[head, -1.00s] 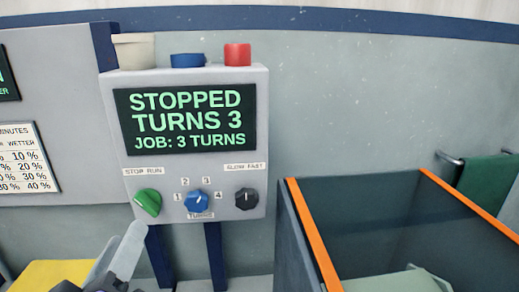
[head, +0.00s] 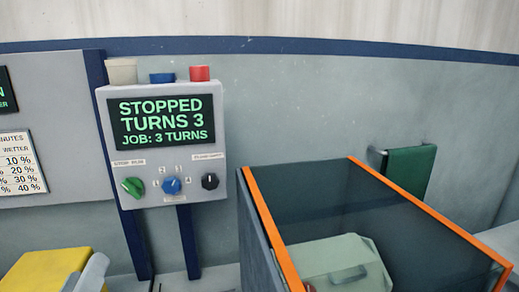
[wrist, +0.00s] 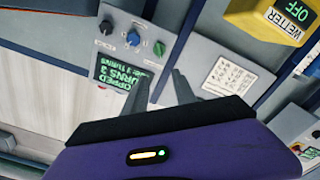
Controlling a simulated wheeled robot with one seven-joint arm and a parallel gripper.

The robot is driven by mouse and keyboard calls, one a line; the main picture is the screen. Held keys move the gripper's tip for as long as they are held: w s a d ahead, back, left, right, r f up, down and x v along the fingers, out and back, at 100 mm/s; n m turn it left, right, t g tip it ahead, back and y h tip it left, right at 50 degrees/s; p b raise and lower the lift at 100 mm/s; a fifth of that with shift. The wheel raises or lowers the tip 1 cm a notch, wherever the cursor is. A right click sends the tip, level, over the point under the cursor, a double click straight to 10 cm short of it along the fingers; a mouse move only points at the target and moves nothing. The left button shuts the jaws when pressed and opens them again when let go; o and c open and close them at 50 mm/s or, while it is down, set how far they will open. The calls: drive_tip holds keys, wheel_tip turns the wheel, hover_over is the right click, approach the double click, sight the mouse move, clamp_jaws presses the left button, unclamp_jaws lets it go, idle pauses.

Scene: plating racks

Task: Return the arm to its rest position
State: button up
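My gripper (head: 92,274) shows only in part at the bottom left of the head view, below the control box and beside a yellow box. In the wrist view its two grey fingers (wrist: 160,80) stand apart with nothing between them. The control box (head: 215,150) has a screen (head: 161,122) reading "STOPPED, TURNS 3, JOB: 3 TURNS". Below the screen are a green knob (head: 133,187), a blue knob (head: 171,185) and a black knob (head: 210,181). The fingers are clear of the knobs. Most of my arm is out of view.
An open tank with orange edges (head: 262,225) stands at the right, with a pale green lidded box (head: 330,262) inside. A green towel (head: 410,172) hangs behind it. The yellow box (head: 45,272) is at the lower left. The wetter box (wrist: 270,20) reads "OFF".

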drive_tip(key=s+a+r+n+y, duration=0.2)
drive_tip(key=s+a+r+y, duration=0.1)
drive_tip(key=a+y, duration=0.15)
drive_tip(key=s+d+f+m+y, duration=0.1)
drive_tip(key=s+d+f, duration=0.1)
drive_tip(key=d+f, duration=0.85)
drive_tip(key=s+d+f+m+y, duration=0.1)
drive_tip(key=d+f+m, duration=0.1)
drive_tip(key=d+f, duration=0.8)
drive_tip(key=s+d+f+m+g+h, duration=0.1)
drive_tip(key=s+d+f+m+h, duration=0.1)
drive_tip(key=s+d, duration=0.4)
drive_tip(key=s+d+f+m+h, duration=0.2)
drive_tip(key=s+d+m+h, duration=0.2)
drive_tip(key=d, duration=0.8)
drive_tip(key=s+d+f+m+g+h, duration=0.1)
drive_tip(key=s+d+f+m+h, duration=0.2)
drive_tip(key=s+d+h, duration=0.2)
drive_tip(key=s+d, duration=0.3)
drive_tip(key=d, duration=0.1)
drive_tip(key=shift+s+d+g, duration=0.15)
drive_tip(key=shift+g, duration=0.15)
drive_tip(key=shift+f, duration=0.1)
